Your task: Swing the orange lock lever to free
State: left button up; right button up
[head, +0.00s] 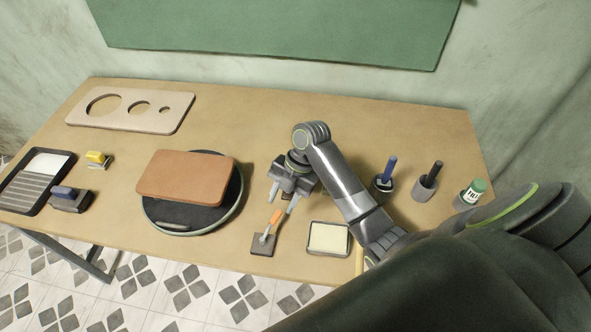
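A reddish-brown board (185,177) lies on the turntable. My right gripper (282,204) reaches in from the right and points down. Its two fingers are spread, with the lever's orange tip just below and between them in the picture. I cannot tell whether either finger touches the lever. No held object shows. My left gripper is not in view.
A shallow tray with a pale pad (328,238) sits right of the lever. Blue and black tools in holders (425,185) and a green-capped bottle (471,193) stand farther right.

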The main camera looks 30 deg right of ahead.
jog(key=p+v, duration=0.3)
jog(key=v, duration=0.9)
jog(key=shift+p, duration=0.4)
